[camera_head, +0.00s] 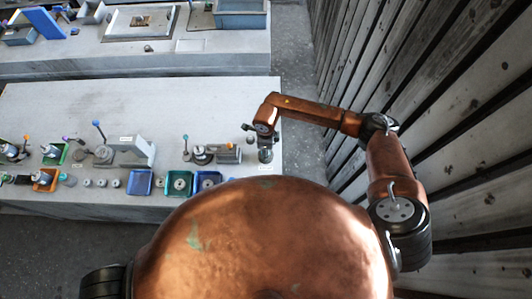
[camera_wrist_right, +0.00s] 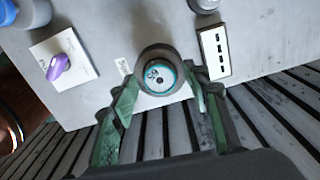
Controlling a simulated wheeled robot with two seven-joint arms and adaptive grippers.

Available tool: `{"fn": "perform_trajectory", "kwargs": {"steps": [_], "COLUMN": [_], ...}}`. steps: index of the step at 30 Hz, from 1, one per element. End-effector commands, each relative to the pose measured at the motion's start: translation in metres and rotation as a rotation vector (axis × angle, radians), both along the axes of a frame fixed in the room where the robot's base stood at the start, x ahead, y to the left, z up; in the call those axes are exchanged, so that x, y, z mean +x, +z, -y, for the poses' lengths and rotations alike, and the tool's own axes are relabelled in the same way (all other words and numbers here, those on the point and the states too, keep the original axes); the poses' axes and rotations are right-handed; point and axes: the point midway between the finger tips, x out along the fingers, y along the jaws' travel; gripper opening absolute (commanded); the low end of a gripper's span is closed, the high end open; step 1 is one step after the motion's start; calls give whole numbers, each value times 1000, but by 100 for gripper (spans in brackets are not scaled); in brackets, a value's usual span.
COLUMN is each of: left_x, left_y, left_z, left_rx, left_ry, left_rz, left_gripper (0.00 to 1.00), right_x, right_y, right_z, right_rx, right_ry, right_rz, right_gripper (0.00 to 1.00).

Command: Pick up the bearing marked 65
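My right gripper's green fingers (camera_wrist_right: 160,88) are spread, one on each side of the bearing. Whether they touch it is not clear. In the head view my right gripper (camera_head: 265,141) is over the table's right end, just above a small grey-green cylinder (camera_head: 266,156), which seems to be the same bearing. My left gripper is not in view.
The grey table (camera_head: 190,105) has a clear rear half. Blue bins (camera_head: 207,180), a green bin (camera_head: 140,182) and an orange bin (camera_head: 45,180) line its front edge with several small parts. A purple knob on a card (camera_wrist_right: 58,66) lies near the bearing. A slatted wall (camera_head: 430,100) stands right.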

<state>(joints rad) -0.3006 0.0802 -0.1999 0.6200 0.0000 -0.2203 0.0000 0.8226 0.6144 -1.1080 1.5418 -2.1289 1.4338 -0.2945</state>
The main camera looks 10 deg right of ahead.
Motion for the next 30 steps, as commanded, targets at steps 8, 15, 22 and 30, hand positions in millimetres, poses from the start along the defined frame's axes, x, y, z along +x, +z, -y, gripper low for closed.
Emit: {"fn": "perform_trajectory", "kwargs": {"steps": [8, 15, 22, 30], "left_x": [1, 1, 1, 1], "left_y": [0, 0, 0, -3], "left_z": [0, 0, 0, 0], "left_rx": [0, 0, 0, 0], "left_ry": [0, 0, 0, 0], "left_rz": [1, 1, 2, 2], "left_gripper": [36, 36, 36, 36], "right_x": [0, 0, 0, 1], "right_y": [0, 1, 1, 12], "right_z": [0, 0, 0, 0], "right_rx": [0, 0, 1, 1], "right_ry": [0, 0, 0, 0], "right_rz": [0, 0, 0, 1], "right_gripper": [23, 6, 0, 0]}}
